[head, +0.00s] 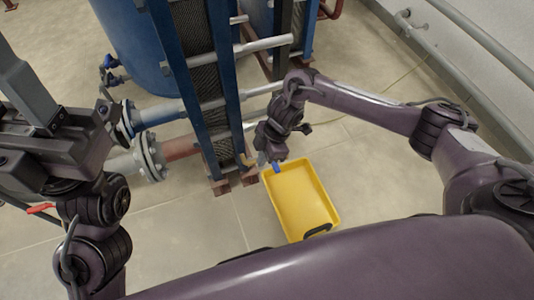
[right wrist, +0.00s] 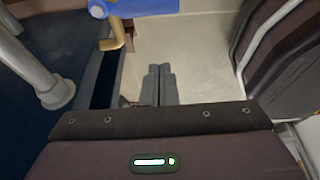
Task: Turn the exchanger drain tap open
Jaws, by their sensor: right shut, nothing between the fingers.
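The drain tap (right wrist: 118,32) shows as a brass bent spout in the right wrist view, with a blue handle (right wrist: 140,8) cut off by the top edge. Contact is hard to judge in the head view. My left arm stands at the left; its finger state is unclear.
A yellow tray (head: 330,214) with a black handle lies on the floor below the tap. The blue-framed exchanger (head: 222,70) stands behind, with flanged pipes (head: 152,155) on its left. A blue tank (head: 140,60) is farther back. The floor right of the tray is clear.

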